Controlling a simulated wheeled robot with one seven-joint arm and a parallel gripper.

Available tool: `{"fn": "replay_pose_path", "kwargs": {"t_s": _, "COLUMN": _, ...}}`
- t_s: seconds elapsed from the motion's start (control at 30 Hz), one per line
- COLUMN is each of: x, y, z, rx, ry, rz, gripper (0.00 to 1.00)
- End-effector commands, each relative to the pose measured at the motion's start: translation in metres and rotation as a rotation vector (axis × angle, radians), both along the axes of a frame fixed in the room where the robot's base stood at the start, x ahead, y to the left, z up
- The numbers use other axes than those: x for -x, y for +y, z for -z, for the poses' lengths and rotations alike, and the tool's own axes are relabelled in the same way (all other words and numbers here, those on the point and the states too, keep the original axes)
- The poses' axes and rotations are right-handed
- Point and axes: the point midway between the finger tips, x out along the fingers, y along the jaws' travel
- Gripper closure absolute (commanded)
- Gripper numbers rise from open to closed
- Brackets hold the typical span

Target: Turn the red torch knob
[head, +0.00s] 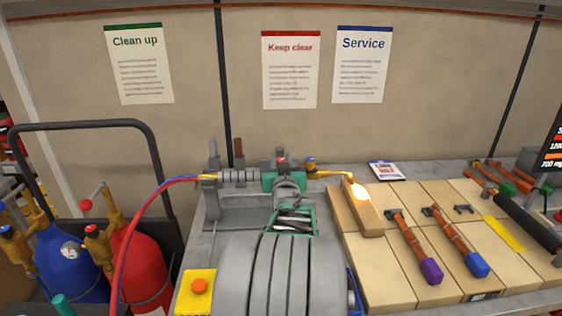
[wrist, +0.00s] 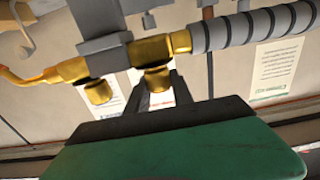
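The lit torch lies along the back of the bench in the head view, with a ribbed grey handle (head: 240,177) on the left and a brass tip with a bright flame (head: 357,190) on the right. The red knob (head: 281,159) shows as a small red spot just above my gripper (head: 282,169). My gripper's green body (head: 270,182) is close in front of the torch. In the wrist view, my gripper's dark fingers (wrist: 160,92) stand apart below a brass fitting (wrist: 155,80). I cannot make out the red knob there, nor whether the fingers touch anything.
Red (head: 150,260) and blue (head: 70,260) gas cylinders stand at left on a cart. A red and blue hose (head: 128,245) runs to the torch.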

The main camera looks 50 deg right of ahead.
Motion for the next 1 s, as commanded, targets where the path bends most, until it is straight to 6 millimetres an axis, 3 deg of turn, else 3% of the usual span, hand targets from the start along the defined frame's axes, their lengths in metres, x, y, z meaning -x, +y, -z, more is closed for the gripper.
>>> {"fn": "replay_pose_path", "kwargs": {"t_s": 0.3, "x": 0.0, "y": 0.0, "z": 0.0, "rx": 0.0, "ry": 0.0, "rz": -0.001, "gripper": 1.0}}
{"fn": "replay_pose_path", "kwargs": {"t_s": 0.67, "x": 0.001, "y": -0.001, "z": 0.002, "rx": 0.0, "ry": 0.0, "rz": -0.011, "gripper": 1.0}}
{"fn": "replay_pose_path", "kwargs": {"t_s": 1.0, "x": 0.003, "y": -0.003, "z": 0.011, "rx": 0.003, "ry": -0.001, "rz": -0.164, "gripper": 1.0}}
